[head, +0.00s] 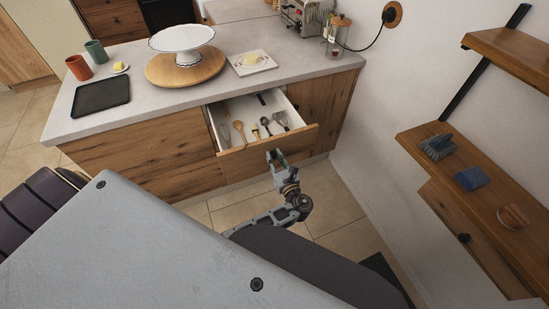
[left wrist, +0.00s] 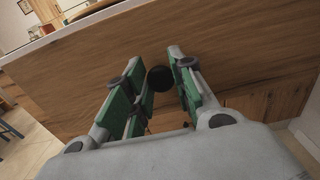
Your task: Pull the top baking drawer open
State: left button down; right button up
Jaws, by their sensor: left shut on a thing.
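The top baking drawer (head: 248,145) of the wooden counter is pulled out, with its white inside showing. Whisks, wooden spoons and other utensils lie in it. My left gripper (head: 276,157) is at the front of the drawer, to the right of its middle. In the left wrist view, my left gripper (left wrist: 158,88) has its green-padded fingers on either side of the dark round drawer knob (left wrist: 160,78), shut on it. The knob is hidden behind the gripper in the head view. My right gripper is not in view.
Wooden wall shelves (head: 480,185) with brushes stand at the right. Tiled floor is clear before the drawer.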

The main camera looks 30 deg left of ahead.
aim_at(275, 141)
pick_arm(q)
jog(key=c, duration=1.2)
grip_release()
jog(key=shift+r, duration=5.05)
